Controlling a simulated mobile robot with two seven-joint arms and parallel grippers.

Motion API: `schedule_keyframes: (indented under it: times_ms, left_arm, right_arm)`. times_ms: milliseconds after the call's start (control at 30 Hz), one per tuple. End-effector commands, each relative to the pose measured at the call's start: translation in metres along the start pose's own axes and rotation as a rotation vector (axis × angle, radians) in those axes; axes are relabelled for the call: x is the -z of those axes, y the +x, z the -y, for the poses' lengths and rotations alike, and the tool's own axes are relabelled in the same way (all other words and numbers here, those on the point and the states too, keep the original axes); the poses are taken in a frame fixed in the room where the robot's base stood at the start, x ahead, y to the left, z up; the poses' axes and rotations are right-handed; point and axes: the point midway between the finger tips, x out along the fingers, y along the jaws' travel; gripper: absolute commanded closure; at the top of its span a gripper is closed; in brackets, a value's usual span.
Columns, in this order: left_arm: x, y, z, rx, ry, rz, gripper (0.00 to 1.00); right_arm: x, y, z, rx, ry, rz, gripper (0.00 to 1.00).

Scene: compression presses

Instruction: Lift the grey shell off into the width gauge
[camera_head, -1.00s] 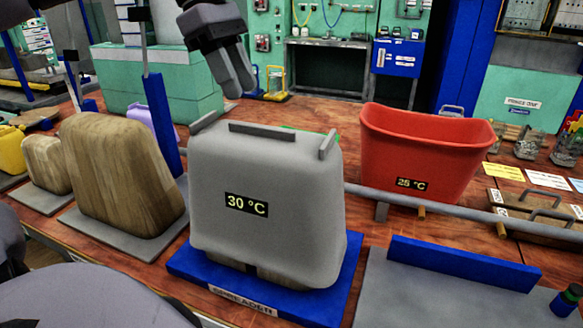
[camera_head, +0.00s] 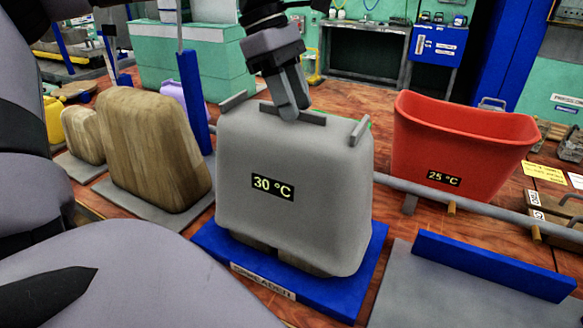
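The grey shell (camera_head: 325,190), marked 30 °C, sits upright over a form on a blue base (camera_head: 358,285) with a "SPREADER" label. A dark grey bar (camera_head: 270,110) and smaller upright tabs stand on its top. I cannot clearly identify the width gauge; a grey plate with a blue upright bar (camera_head: 492,266) lies at the lower right.
A red tub (camera_head: 460,155) marked 25 °C stands to the right, behind a long grey rail (camera_head: 400,187). Wooden forms (camera_head: 150,150) on grey plates and a blue post (camera_head: 194,100) stand to the left. My own arm fills the lower left.

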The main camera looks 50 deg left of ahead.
Motion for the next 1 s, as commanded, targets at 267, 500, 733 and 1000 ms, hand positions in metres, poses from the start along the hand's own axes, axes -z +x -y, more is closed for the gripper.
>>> schedule_keyframes:
  times_ms: [267, 500, 733, 1000]
  left_arm:
    - [0.0005, 0.0005, 0.0, 0.001, -0.001, 0.0, 0.62]
    - [0.0017, 0.0033, 0.0, 0.001, -0.001, 0.0, 0.65]
    - [0.0017, 0.0032, 0.0001, 0.001, -0.001, 0.0, 1.0]
    - [0.0017, 0.0033, 0.0001, 0.002, -0.001, -0.001, 1.0]
  right_arm:
    - [0.0009, 0.0007, -0.0001, 0.0, 0.0, -0.002, 0.57]
    - [0.0008, 0.0012, -0.0001, 0.0, 0.0, -0.003, 0.57]
    - [0.001, 0.0012, -0.0001, -0.001, 0.001, -0.003, 0.57]
    - [0.0011, 0.0012, -0.0002, -0.001, 0.001, -0.004, 0.57]
